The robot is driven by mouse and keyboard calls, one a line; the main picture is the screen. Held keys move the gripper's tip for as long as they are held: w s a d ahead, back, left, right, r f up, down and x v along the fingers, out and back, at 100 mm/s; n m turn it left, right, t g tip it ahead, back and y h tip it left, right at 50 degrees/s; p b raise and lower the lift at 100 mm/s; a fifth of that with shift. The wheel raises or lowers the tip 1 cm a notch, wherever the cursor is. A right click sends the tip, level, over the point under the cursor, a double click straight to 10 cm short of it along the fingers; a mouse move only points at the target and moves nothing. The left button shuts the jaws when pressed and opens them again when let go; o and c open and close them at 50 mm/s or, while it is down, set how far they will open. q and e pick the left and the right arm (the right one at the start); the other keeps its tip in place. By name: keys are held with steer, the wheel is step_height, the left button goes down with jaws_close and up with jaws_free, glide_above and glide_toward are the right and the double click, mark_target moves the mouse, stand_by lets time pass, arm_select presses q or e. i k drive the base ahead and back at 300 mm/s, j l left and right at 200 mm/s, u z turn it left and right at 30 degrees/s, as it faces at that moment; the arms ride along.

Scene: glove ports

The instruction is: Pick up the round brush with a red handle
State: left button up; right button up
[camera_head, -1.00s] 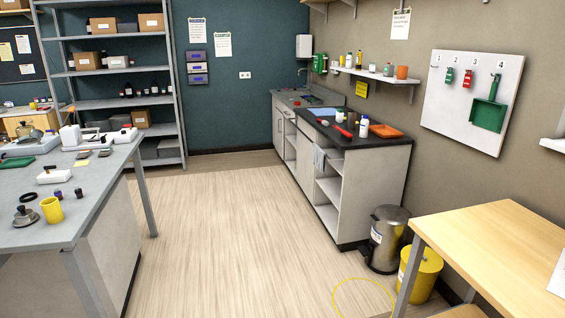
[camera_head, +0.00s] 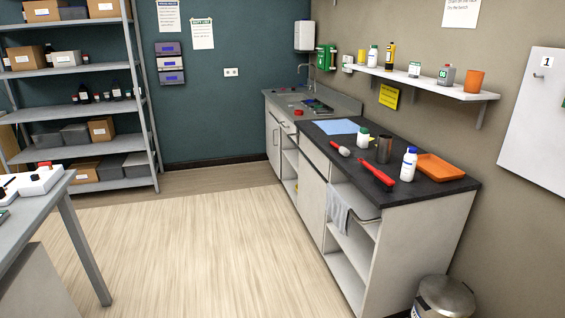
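Two red-handled tools lie on the black counter top (camera_head: 415,190) of the cabinet along the right wall. One is a small tool with a rounded pale head (camera_head: 344,151) and a short red handle. The other is a longer all-red tool (camera_head: 376,172), lying diagonally near the counter's front edge. They are too small to tell for sure which is the round brush. Neither of my grippers is in view.
A metal bin (camera_head: 444,298) stands by the cabinet's near end. The floor (camera_head: 215,255) before the cabinet is clear.

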mark_target(344, 151)
steer(key=i+z, duration=0.2)
steer(key=i, duration=0.2)
steer(key=i+j+z, duration=0.2)
steer(key=i, duration=0.15)
steer(key=i+j+z, duration=0.2)
steer(key=i, duration=0.15)
steer(key=i+j+z, duration=0.25)
steer(key=i+j, duration=0.4)
steer(key=i+j+z, duration=0.3)
steer(key=i+j, duration=0.45)
steer(key=j, duration=0.1)
